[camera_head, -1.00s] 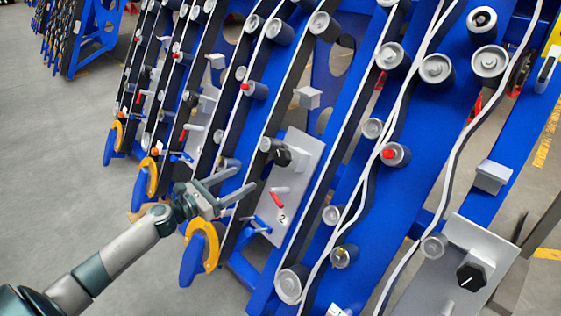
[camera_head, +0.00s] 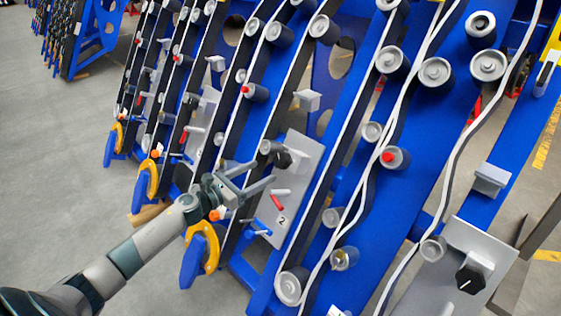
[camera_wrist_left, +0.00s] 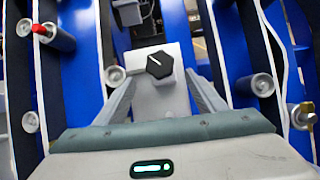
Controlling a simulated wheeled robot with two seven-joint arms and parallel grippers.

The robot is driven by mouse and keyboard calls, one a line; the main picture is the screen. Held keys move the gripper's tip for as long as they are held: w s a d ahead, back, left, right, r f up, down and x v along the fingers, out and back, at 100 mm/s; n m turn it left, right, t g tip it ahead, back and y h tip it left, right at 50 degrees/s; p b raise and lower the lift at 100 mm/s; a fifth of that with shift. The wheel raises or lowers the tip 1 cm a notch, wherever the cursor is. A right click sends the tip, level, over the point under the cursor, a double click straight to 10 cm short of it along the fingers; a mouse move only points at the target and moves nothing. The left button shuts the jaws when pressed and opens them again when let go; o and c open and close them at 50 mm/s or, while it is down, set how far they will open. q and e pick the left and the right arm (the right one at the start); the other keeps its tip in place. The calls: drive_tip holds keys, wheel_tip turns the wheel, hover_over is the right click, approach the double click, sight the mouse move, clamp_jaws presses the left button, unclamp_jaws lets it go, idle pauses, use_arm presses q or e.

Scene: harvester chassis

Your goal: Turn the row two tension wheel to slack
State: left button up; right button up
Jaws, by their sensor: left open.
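The row two tension wheel appears as a black hexagonal knob (camera_head: 284,160) on the pale grey plate (camera_head: 308,152) marked "2". In the left wrist view the knob (camera_wrist_left: 160,66) is ahead, and its white pointer line slants to the upper left. My left gripper (camera_head: 263,172) is open and empty, its fingers pointing at the plate just short of the knob. In the left wrist view the fingers (camera_wrist_left: 162,95) spread to either side below the knob, apart from it. My right gripper is not in view.
Below the knob on the plate are a red lever (camera_head: 277,202) and a blue lever (camera_head: 256,231). Grey rollers and white belts flank the plate closely. An orange ring (camera_head: 211,246) sits below the gripper. Another plate with a black knob (camera_head: 468,280) is at lower right. Open floor lies left.

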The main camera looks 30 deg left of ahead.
sight(278, 162)
use_arm(q)
drive_tip(key=x, duration=0.9)
drive_tip(key=shift+w+d, duration=0.1)
drive_tip(key=shift+w, duration=0.2)
drive_tip(key=c, duration=1.1)
